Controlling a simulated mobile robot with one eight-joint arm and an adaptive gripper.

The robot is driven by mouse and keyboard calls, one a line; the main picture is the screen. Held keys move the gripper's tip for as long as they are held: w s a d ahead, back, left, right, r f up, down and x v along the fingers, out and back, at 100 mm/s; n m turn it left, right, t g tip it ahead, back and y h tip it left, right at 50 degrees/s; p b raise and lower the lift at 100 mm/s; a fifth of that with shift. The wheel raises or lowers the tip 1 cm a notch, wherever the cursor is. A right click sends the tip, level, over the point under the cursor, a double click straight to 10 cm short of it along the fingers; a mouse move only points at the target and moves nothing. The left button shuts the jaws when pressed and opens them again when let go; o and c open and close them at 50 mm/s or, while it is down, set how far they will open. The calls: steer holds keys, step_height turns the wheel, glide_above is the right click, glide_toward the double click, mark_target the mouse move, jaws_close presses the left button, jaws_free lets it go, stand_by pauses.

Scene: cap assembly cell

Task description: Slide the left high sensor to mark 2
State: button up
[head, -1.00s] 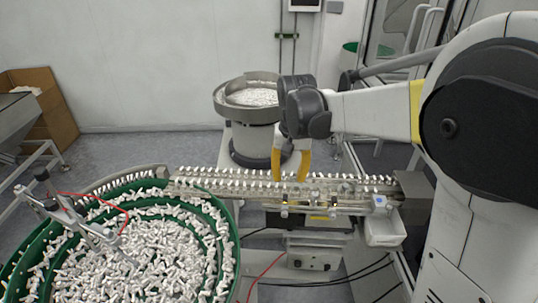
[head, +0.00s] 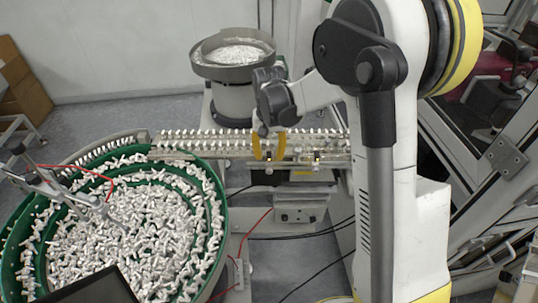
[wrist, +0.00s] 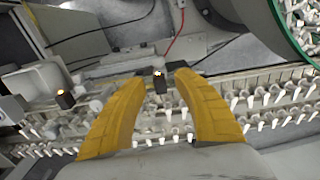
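Two small black sensors with lit yellow-orange tops sit along the front side of the linear cap track (head: 210,145). The left one (head: 268,155) shows in the wrist view (wrist: 160,82) between my fingertips. The right one (head: 317,157) stands apart, and shows at the left of the wrist view (wrist: 65,98). My gripper (head: 269,150) is open, its yellow fingers pointing down on either side of the left sensor. In the wrist view my gripper (wrist: 156,80) shows gaps between the sensor and both fingers. I cannot make out mark 2.
White caps line the track in rows. A green bowl feeder (head: 215,262) full of white parts stands at the left, with a metal bracket (head: 65,190) over it. A grey hopper (head: 232,72) stands behind the track. A control box (head: 299,212) sits below it.

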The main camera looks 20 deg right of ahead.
jaws_close()
steer(key=shift+w+a+f+b, duration=0.1)
steer(key=shift+w+a+b, duration=0.1)
steer(key=shift+a, duration=0.55)
steer(key=shift+w+a+b, duration=0.1)
steer(key=shift+w+a, duration=0.1)
steer(key=shift+a, duration=0.55)
jaws_free()
steer(key=shift+d, duration=0.1)
step_height(320, 180, up, 12)
